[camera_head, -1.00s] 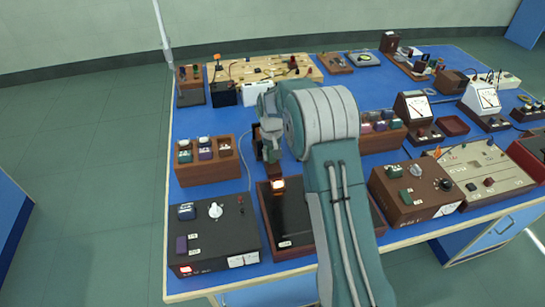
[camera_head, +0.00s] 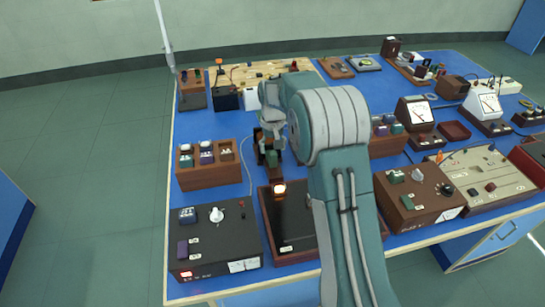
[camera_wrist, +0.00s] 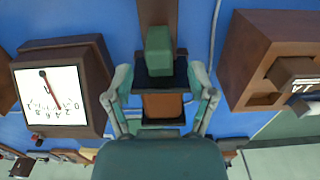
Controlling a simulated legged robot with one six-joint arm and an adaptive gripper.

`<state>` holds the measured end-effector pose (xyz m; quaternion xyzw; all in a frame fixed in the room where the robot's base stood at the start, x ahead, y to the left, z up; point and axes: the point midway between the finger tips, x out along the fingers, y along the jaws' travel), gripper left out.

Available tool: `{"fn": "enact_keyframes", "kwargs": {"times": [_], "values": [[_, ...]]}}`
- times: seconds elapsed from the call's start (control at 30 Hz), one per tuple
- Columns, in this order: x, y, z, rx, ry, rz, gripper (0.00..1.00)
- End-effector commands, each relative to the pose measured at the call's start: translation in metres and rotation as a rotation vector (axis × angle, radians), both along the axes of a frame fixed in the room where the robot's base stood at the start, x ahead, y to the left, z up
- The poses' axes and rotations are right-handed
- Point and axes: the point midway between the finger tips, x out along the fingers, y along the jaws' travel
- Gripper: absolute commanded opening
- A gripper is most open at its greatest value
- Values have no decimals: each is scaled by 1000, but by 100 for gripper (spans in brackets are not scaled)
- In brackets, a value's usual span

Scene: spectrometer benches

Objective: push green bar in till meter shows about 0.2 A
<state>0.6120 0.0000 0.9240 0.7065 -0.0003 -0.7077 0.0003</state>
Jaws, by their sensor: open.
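The green bar (camera_wrist: 159,52) shows in the wrist view as a green block with a black base, on a brown strip. It also shows in the head view (camera_head: 272,158). My gripper (camera_wrist: 159,70) is open, with one finger on each side of the green bar and visible gaps between. In the head view my gripper (camera_head: 270,132) is above and behind the bar, partly hidden by my arm. A white-faced meter (camera_wrist: 50,92) in a brown case appears upside down at left in the wrist view. It has a red needle; I cannot read its value surely.
A glowing lamp (camera_head: 279,188) stands in front of the bar, at the dark long box (camera_head: 291,225). A brown block with several terminals (camera_head: 208,177) is at left. A dark control box (camera_head: 215,252) stands front left. The blue bench (camera_head: 190,122) is bare behind the block.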

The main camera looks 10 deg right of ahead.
Motion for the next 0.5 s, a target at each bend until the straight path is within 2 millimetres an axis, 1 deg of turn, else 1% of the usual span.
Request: {"fn": "enact_keyframes", "kwargs": {"times": [0.03, 0.2, 0.33, 0.5], "values": [[1, 0, 12, 0, -4, 0, 71], [1, 1, 44, 0, -2, 0, 71], [1, 1, 59, 0, 0, 0, 71], [1, 1, 65, 0, 2, 0, 71]]}}
